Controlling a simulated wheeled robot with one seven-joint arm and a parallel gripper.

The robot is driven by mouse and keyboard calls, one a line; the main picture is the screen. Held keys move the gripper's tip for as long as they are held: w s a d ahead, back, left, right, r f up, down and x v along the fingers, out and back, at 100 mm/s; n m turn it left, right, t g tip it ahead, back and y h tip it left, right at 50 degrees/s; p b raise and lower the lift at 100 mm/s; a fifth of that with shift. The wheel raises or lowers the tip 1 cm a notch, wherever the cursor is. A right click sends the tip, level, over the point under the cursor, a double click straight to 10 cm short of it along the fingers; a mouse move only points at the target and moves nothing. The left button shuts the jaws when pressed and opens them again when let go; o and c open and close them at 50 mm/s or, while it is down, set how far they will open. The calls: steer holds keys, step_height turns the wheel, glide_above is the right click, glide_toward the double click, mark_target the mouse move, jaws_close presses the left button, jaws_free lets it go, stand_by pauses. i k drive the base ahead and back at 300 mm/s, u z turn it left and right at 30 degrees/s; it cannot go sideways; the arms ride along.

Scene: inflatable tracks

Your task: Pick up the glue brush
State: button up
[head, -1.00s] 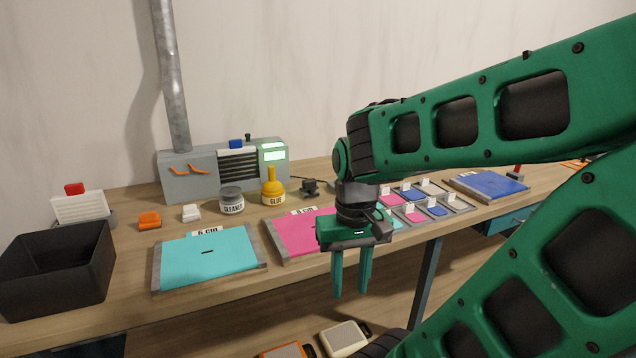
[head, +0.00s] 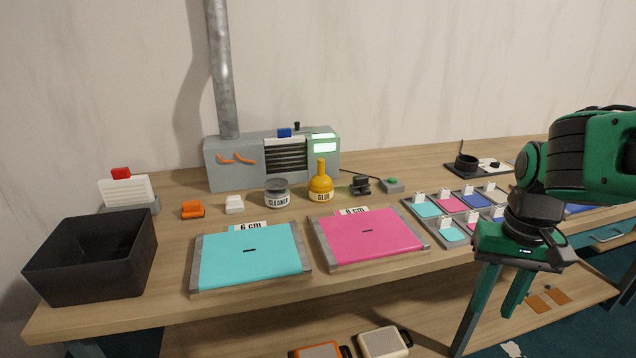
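The glue container (head: 320,184) is a yellow round pot labelled GLUE with a tall yellow top. It stands upright near the back of the wooden workbench, right of the cleaner jar. The brush itself does not show apart from that top, and I cannot tell whether it is inside. My gripper (head: 499,304) hangs at the right, in front of the bench edge, pointing down. Its two green fingers are apart with nothing between them. It is well to the right of the glue pot and does not touch it.
A grey cleaner jar (head: 277,193) stands left of the glue. A cyan board (head: 249,270) and a pink board (head: 367,250) lie in front. A black bin (head: 92,270) is at left, a grey machine (head: 232,170) behind. A swatch tray (head: 437,237) lies near my gripper.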

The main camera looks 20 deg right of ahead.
mark_target(321, 180)
steer(key=z, duration=0.1)
steer(key=i, duration=1)
steer(key=u, duration=0.1)
